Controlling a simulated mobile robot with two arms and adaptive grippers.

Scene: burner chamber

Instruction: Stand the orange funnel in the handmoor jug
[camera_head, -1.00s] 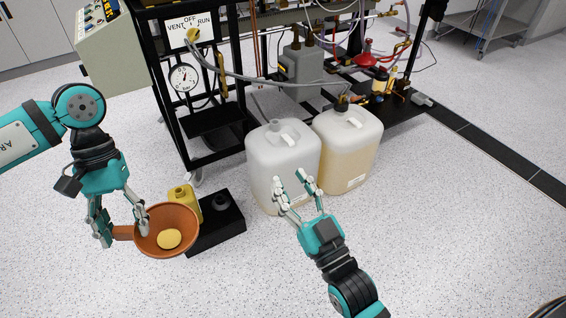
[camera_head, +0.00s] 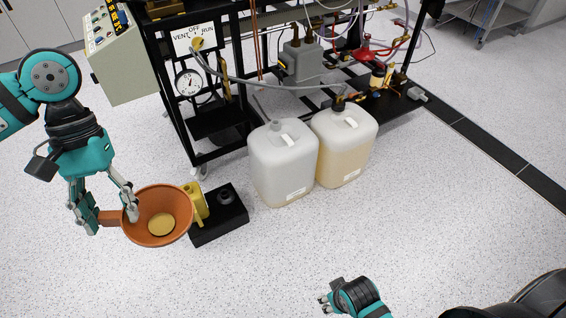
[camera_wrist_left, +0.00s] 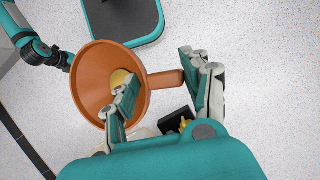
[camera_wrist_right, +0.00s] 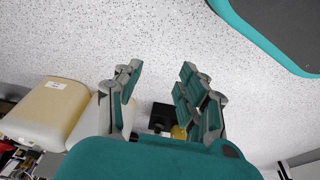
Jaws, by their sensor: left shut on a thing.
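The orange funnel (camera_head: 178,204) is held by its side handle in my left gripper (camera_head: 107,216). Its wide mouth faces up towards the head camera, with a yellowish round patch inside at the bottom. In the left wrist view the funnel (camera_wrist_left: 88,75) shows with its handle between the fingers. A white jug (camera_head: 268,165) and a yellowish jug (camera_head: 345,155) stand on the floor to the right; their labels are unreadable, so I cannot tell which is the handmoor jug. My right gripper (camera_head: 325,304) is low at the front; its fingers stand apart and empty in the right wrist view (camera_wrist_right: 158,92).
The black rig frame (camera_head: 200,155) with a hose stands behind the jugs. The speckled floor in front is clear.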

